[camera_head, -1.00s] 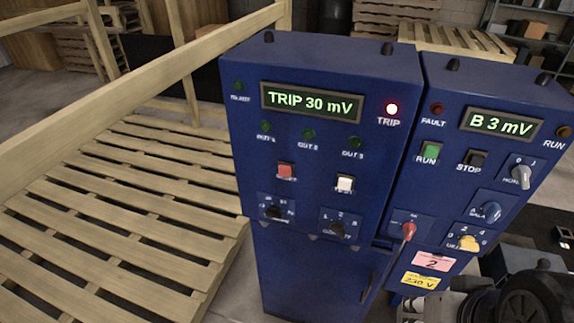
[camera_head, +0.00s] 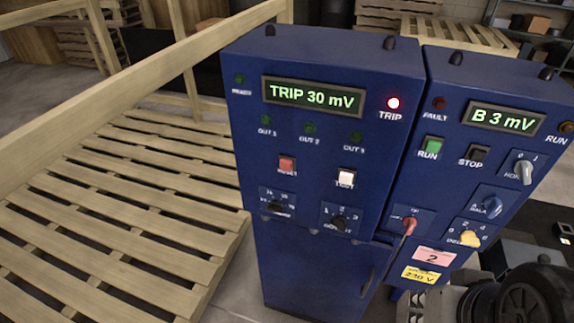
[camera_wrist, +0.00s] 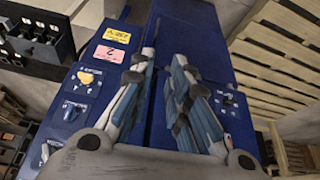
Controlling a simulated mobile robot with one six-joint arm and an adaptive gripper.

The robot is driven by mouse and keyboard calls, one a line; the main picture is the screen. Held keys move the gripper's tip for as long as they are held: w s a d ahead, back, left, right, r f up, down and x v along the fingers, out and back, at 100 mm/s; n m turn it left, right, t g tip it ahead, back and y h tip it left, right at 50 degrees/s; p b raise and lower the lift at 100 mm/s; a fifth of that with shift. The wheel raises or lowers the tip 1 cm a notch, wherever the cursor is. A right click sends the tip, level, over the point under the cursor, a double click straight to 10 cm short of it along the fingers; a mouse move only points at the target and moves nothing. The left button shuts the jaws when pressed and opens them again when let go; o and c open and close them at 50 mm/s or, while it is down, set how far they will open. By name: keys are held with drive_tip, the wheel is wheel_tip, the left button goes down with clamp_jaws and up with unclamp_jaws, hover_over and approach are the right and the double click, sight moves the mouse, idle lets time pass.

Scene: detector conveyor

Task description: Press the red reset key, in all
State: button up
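The red reset key (camera_head: 287,165) is a small square button on the left blue cabinet (camera_head: 240,130) in the head view. It sits below the OUT lamps and left of a white key (camera_head: 346,177). The red key is not visible in the wrist view, and my gripper is not clearly visible in the head view.
The right cabinet has a green RUN key (camera_head: 432,146), a black STOP key (camera_head: 479,154) and several knobs; its display reads B 3 mV. A red-handled switch (camera_head: 409,226) juts out at its lower left. A wooden pallet (camera_head: 110,215) and railing stand at left.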

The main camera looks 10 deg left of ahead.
clamp_jaws()
idle(0.4)
idle(0.8)
